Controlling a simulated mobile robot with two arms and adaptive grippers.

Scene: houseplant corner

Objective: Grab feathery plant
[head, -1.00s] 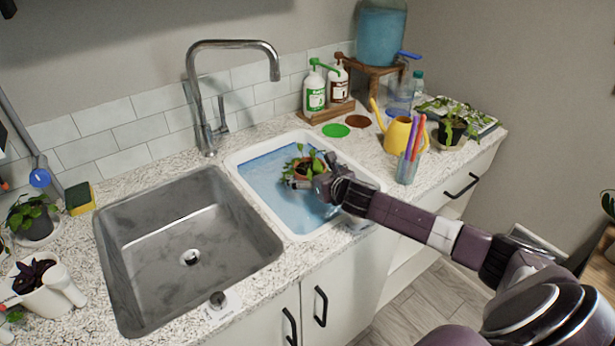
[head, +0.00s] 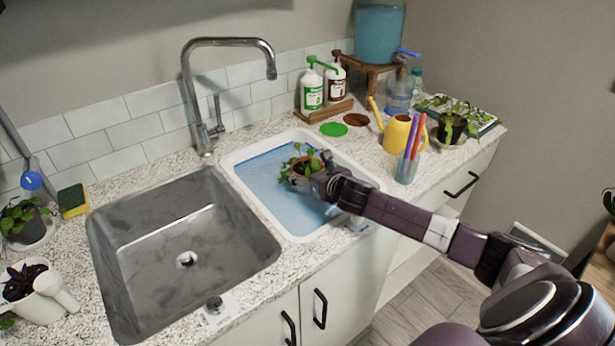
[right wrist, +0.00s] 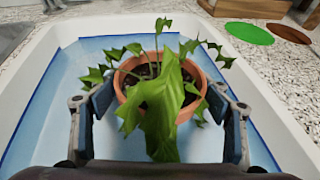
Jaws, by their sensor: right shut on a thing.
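A plant with jagged, lobed green leaves (head: 301,158) grows in a terracotta pot (head: 303,173) over the blue-floored white basin (head: 234,163). My right gripper (head: 318,181) is at the pot's right side in the head view. In the right wrist view its two blue-padded fingers (right wrist: 160,104) sit on either side of the terracotta pot (right wrist: 202,80), shut on it. A large leaf (right wrist: 163,110) hangs over the pot's near side and hides part of it. I cannot tell whether the pot touches the basin floor. My left gripper is out of view.
An empty steel sink (head: 150,255) lies left of the basin, with a tall faucet (head: 190,95) behind. Pump bottles (head: 312,92), a yellow watering can (head: 397,134), a pen cup (head: 406,168) and a leafy plant (head: 455,122) stand right. More pots (head: 25,225) stand at far left.

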